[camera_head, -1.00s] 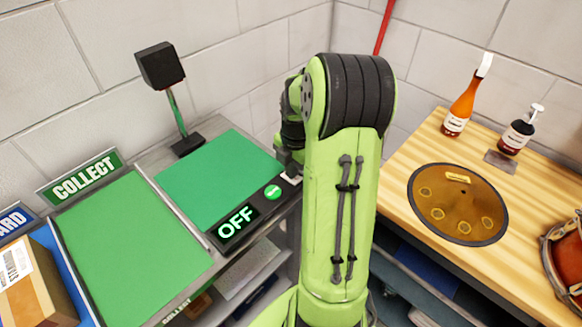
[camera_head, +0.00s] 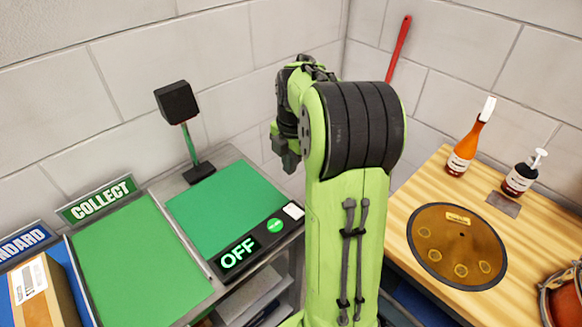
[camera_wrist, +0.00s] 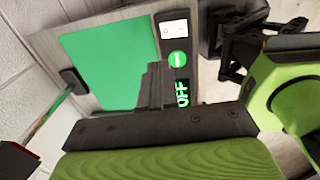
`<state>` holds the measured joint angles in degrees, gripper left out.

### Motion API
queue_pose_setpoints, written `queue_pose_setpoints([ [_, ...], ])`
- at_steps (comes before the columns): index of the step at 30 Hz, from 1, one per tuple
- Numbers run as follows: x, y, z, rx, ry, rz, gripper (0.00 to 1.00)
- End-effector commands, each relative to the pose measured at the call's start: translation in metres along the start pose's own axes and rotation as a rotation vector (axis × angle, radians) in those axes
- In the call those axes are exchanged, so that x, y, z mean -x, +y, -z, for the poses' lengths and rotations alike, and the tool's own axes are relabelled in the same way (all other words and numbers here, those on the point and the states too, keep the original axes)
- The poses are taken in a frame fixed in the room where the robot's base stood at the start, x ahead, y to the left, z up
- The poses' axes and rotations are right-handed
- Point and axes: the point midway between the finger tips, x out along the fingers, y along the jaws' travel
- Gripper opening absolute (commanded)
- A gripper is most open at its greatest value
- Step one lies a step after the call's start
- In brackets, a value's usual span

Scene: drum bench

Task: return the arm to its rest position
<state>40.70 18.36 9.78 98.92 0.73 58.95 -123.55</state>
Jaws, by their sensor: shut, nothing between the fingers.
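My arm is green and black and rises through the middle of the head view. My gripper (camera_head: 286,165) hangs at the left side of the arm, above the right edge of the green scale plate. In the wrist view my gripper (camera_wrist: 153,75) shows as dark fingers closed together with nothing between them. Below it are the green plate (camera_wrist: 100,65), a round green button (camera_wrist: 178,58) and a lit OFF display (camera_wrist: 182,93). The gripper is apart from all of these.
A black box on a post (camera_head: 177,103) stands behind the green plate (camera_head: 222,207). A COLLECT mat (camera_head: 140,262) and a cardboard box (camera_head: 42,290) lie left. On the wooden bench right are a brown disc (camera_head: 457,245), an orange bottle (camera_head: 466,150) and a pump bottle (camera_head: 520,178).

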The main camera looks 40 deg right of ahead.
Motion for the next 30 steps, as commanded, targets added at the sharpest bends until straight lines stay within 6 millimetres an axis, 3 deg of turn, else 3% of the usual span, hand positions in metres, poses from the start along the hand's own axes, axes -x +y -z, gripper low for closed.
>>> queue_pose_setpoints([
  [11, -0.001, 0.000, 0.000, 0.000, 0.000, 0.000, 0.00],
  [14, 0.006, -0.001, 0.009, -0.032, -0.010, -0.008, 0.00],
  [17, 0.029, -0.007, 0.043, -0.185, -0.042, -0.045, 0.00],
  [22, 0.071, -0.048, 0.123, -0.647, -0.046, -0.181, 0.00],
  [27, 0.085, -0.107, 0.180, -1.125, 0.092, -0.308, 0.00],
  [30, 0.082, -0.137, 0.199, -1.355, 0.203, -0.334, 0.00],
])
